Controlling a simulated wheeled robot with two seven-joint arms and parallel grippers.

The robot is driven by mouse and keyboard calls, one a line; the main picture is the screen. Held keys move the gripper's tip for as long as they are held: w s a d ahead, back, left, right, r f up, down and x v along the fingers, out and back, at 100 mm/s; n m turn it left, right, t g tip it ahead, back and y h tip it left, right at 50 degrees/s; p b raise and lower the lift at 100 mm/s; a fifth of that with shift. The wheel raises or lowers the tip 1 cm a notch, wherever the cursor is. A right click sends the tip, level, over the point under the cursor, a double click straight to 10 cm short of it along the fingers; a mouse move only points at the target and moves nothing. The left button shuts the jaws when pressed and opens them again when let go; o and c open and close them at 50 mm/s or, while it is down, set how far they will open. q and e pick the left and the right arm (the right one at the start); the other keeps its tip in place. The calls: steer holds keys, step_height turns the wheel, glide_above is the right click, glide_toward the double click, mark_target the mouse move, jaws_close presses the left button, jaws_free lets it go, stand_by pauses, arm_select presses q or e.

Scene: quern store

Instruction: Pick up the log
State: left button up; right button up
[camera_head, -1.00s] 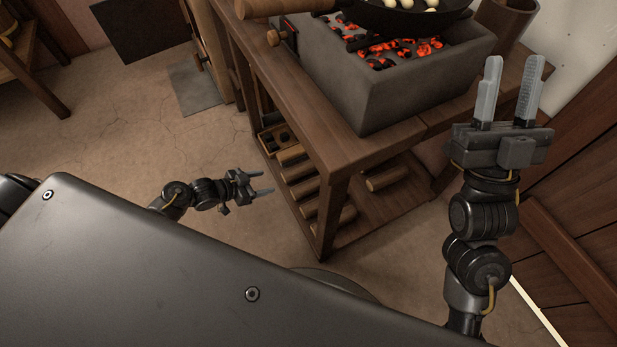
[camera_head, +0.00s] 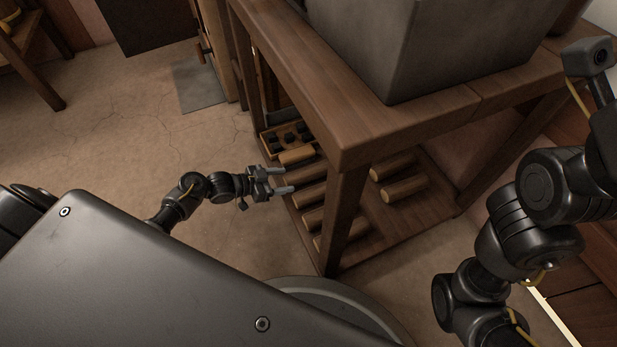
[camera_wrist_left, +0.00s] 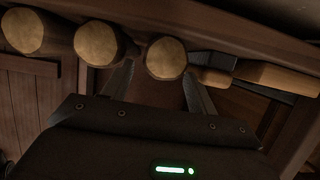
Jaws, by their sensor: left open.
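Several round brown logs lie on the lower shelf of the wooden table. One log (camera_head: 310,172) lies just ahead of my left gripper (camera_head: 282,180). In the left wrist view, the pale round end of a log (camera_wrist_left: 166,58) shows between the two fingers of my left gripper (camera_wrist_left: 160,85), which are open and apart. I cannot tell how far the log reaches in between them. Two more log ends (camera_wrist_left: 97,43) are to the left. My right arm comes in at the right of the head view, with its gripper out of the picture.
The table's leg (camera_head: 343,220) stands right of the near logs. More logs (camera_head: 404,188) lie behind it. A small box with dark lumps (camera_head: 284,137) sits at the shelf's far end. A grey stone block (camera_head: 400,50) stands on the table. Floor (camera_head: 130,130) to the left is clear.

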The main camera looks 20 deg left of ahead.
mark_target(298, 177)
arm_select(q)
steer(key=shift+w+d+f, duration=0.2)
steer(key=shift+w+d, duration=0.1)
steer(key=b+x, duration=0.4)
steer(key=shift+w+a+f, duration=0.1)
steer(key=shift+f, duration=0.05)
steer(key=shift+w+d, duration=0.35)
steer(key=shift+w, duration=0.05)
steer(key=c, duration=0.8)
steer(key=shift+c, duration=0.5)
